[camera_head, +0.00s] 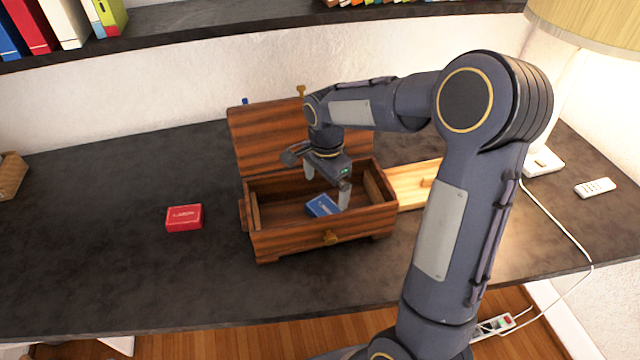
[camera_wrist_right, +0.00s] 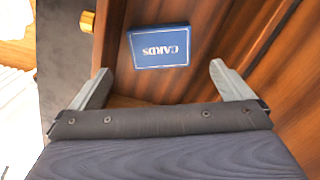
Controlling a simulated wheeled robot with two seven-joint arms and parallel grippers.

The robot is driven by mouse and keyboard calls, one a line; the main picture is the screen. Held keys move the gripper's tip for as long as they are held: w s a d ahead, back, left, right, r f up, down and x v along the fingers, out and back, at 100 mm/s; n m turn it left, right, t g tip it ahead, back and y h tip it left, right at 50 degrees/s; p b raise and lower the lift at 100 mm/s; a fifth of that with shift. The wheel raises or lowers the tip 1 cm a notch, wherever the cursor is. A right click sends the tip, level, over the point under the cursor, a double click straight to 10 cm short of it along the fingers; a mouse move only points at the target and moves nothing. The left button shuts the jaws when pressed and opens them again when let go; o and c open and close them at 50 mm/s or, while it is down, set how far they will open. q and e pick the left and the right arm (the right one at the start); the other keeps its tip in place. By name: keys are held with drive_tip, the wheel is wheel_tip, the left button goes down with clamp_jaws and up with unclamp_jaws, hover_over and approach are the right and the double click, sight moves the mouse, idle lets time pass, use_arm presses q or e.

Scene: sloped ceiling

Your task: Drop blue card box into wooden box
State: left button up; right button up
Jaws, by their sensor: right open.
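The blue card box (camera_head: 322,206) lies inside the open wooden box (camera_head: 290,243), on its floor toward the front right. In the right wrist view the blue card box (camera_wrist_right: 159,47) shows the word CARDS, with a wooden wall beside it. My right gripper (camera_head: 328,184) is inside the wooden box's opening, its fingers spread and empty. The right wrist view shows the two fingers (camera_wrist_right: 160,83) wide apart, with the blue card box beyond them and clear of both. The wooden box's lid stands raised at the back. My left gripper is not in view.
A red card box (camera_head: 184,217) lies on the dark table left of the wooden box. A light wooden board (camera_head: 413,184) is to its right. A lamp (camera_head: 590,25), a white remote (camera_head: 595,188) and a cable are at the right. The table's left part is mostly clear.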

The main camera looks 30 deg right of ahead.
wheel_tip(320, 180, up, 8)
idle(0.4)
drive_tip(key=shift+f, duration=0.15)
drive_tip(key=s+a+n+t+y, duration=0.2)
drive_tip(key=s+n, duration=0.5)
drive_tip(key=s, duration=0.4)
drive_tip(key=s+a+n+t+y, duration=0.1)
drive_tip(key=s+a+n+t, duration=0.2)
drive_tip(key=s, duration=0.8)
drive_tip(key=a+n, duration=0.2)
drive_tip(key=n, duration=0.2)
drive_tip(key=shift+t+y, duration=0.3)
drive_tip(key=shift+y, duration=0.1)
drive_tip(key=shift+a, duration=0.1)
